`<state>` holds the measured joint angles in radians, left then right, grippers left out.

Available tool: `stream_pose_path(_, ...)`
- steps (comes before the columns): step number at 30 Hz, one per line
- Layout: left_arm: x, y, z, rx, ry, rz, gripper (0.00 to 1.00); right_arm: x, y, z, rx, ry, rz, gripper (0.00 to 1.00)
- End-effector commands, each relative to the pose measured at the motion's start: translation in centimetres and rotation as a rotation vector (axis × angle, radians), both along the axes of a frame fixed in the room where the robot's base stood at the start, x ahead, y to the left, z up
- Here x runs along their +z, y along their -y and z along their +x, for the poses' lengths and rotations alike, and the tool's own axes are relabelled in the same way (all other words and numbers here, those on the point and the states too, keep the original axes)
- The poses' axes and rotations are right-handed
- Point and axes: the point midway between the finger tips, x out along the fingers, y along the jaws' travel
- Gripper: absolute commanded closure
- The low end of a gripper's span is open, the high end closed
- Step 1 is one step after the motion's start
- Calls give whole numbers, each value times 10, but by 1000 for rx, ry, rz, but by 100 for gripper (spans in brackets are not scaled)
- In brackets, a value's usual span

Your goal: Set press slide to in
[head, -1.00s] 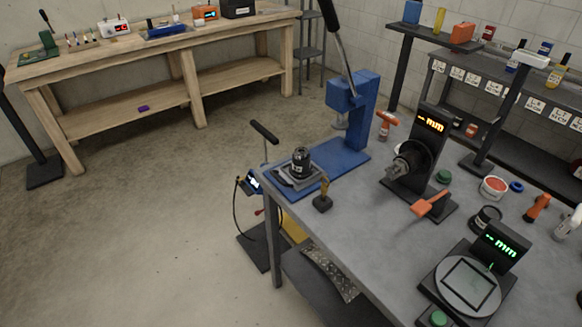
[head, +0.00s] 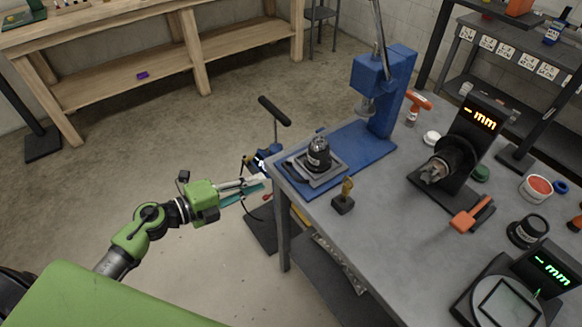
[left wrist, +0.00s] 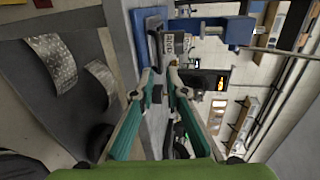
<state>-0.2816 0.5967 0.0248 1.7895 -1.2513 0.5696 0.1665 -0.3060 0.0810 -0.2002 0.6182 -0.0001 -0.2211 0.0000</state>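The blue arbor press (head: 372,80) stands on the grey workbench. Its slide, a grey plate (head: 335,178), sits at the near end of the blue base (head: 362,148), out from under the ram (head: 367,106). A black, labelled cylindrical part (head: 318,152) stands upright on the plate. My left gripper (head: 264,185) is left of the bench edge, short of the slide and apart from it. In the left wrist view my left gripper (left wrist: 160,72) has its fingertips apart with nothing between them, pointing towards the press and the black part (left wrist: 174,42). My right gripper is not in view.
A small brass-topped tool (head: 344,196) stands close to the slide. A T-handled post (head: 274,125) rises beside the bench's left edge. Open floor lies left of the bench.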

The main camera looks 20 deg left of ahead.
Motion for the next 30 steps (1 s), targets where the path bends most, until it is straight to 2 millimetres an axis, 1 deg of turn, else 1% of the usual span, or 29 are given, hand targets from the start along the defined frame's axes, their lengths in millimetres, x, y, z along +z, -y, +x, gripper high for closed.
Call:
stream_pose_path(1,2,6,9,2,3,-4,86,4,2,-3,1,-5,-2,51)
stream_pose_path(3,-1,15,21,2,4,-4,86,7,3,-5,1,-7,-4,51)
stream_pose_path(9,-11,40,53,4,2,-6,86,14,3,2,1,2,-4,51)
stream_pose_path(15,-19,57,76,5,0,-4,86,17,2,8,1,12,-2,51)
stream_pose_path(21,-23,65,84,2,0,-2,86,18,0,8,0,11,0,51)
stream_pose_path(29,-23,65,85,2,-1,-1,86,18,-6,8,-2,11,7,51)
stream_pose_path(30,-23,65,85,2,-1,-1,94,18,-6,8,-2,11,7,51)
